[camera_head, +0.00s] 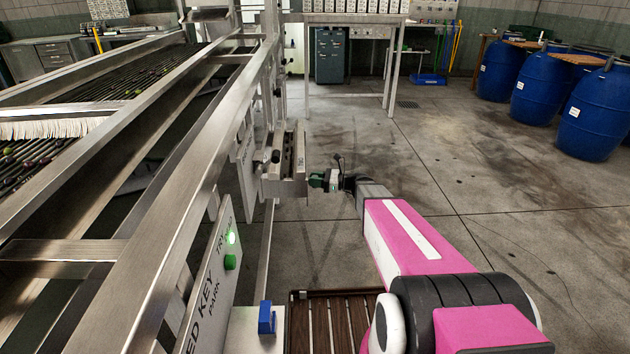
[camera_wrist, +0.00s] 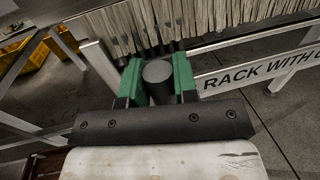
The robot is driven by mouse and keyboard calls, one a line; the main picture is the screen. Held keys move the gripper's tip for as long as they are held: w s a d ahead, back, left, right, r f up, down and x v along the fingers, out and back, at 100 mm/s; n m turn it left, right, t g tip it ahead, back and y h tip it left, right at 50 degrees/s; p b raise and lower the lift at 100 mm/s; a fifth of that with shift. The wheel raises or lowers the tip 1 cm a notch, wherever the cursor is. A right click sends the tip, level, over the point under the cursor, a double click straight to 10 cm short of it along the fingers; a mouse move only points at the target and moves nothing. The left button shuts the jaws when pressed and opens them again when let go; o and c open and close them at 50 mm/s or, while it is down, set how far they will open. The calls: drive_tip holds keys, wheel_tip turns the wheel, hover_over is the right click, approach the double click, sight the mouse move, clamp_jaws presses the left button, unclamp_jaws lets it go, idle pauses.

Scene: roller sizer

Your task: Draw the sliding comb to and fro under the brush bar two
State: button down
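My gripper (camera_head: 318,181) is at the side of the metal frame, beside a steel bracket (camera_head: 285,172) with dark knobs. In the wrist view its two green fingers (camera_wrist: 158,84) stand close on either side of a dark round knob (camera_wrist: 158,71) and look shut on it. Beyond the knob a row of pale, upright bristle-like strips (camera_wrist: 215,17) runs across the wrist view, with dark prongs low in front. I cannot tell clearly whether these prongs are the comb's. In the head view a white-bristled brush (camera_head: 50,127) lies across the rollers at the left.
Long steel rails (camera_head: 190,150) of the sizer run along my left. A panel with a lit green lamp (camera_head: 231,238) and a blue piece (camera_head: 266,317) stand near me. Blue barrels (camera_head: 546,88) stand far right. The floor between is mostly clear.

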drive_tip(key=w, duration=2.8)
drive_tip(key=shift+w, duration=0.3)
drive_tip(key=c, duration=1.2)
unclamp_jaws()
drive_tip(key=d, duration=0.3)
drive_tip(key=s+d, duration=0.1)
drive_tip(key=d, duration=0.3)
drive_tip(key=s+d, duration=0.1)
drive_tip(key=d, duration=0.2)
drive_tip(key=shift+d, duration=0.25)
drive_tip(key=shift+s, duration=0.1)
